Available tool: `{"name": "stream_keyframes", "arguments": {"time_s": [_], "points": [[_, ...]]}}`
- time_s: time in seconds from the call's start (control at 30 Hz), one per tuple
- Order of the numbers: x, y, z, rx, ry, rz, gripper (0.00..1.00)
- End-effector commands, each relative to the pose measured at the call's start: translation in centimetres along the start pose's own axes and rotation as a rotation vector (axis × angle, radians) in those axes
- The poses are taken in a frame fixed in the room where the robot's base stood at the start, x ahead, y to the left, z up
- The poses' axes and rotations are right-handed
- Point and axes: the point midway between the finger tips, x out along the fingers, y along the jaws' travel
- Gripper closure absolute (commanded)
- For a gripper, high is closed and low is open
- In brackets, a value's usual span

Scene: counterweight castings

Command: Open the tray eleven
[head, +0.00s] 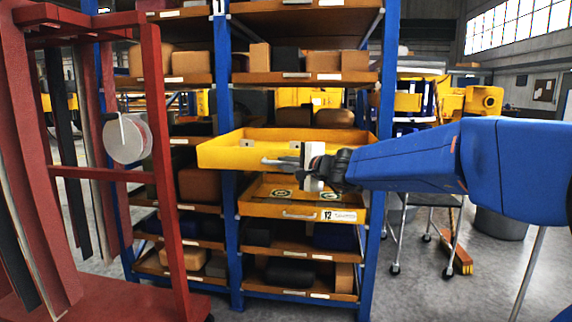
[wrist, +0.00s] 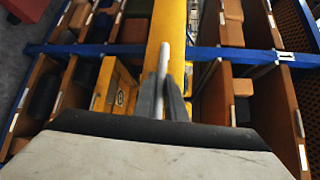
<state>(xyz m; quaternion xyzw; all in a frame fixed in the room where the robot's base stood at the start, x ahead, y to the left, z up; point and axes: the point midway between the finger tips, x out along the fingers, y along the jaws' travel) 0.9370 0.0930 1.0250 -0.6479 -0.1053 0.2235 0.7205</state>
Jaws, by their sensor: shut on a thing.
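A yellow tray (head: 225,152) juts out from the blue-posted rack at mid height, and its inside looks empty. Its number is hidden behind my gripper. My gripper (head: 308,166) is at the tray's front, shut on its grey bar handle (head: 272,161). In the wrist view, my gripper's dark fingers (wrist: 165,98) close around the pale handle bar (wrist: 163,58), in front of the yellow tray front (wrist: 180,22). A second yellow tray, marked 12 (head: 270,210), sits directly below with a handle of its own and round dark marks inside.
Rack shelves (head: 290,78) above and below hold brown and dark blocks. A red frame (head: 165,190) with a white reel (head: 128,138) stands close at the left. A grey bin (head: 503,224) and a wheeled stand (head: 447,200) are at the right. Some grey floor is clear.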

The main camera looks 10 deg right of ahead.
Motion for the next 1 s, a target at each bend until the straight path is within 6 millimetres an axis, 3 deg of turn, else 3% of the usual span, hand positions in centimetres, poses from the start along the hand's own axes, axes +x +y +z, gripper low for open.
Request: {"name": "stream_keyframes", "arguments": {"time_s": [0.07,0.1,0.17,0.57,1.0], "points": [[0.0,0.1,-0.1,0.0,0.002,0.002,1.0],[0.0,0.1,-0.1,0.0,0.002,0.002,0.8],[0.0,0.1,-0.1,0.0,0.002,0.002,0.71],[-0.6,0.0,-0.1,-0.001,0.001,0.0,0.71],[-7.4,-0.1,-0.1,-0.001,0.002,-0.002,0.71]]}}
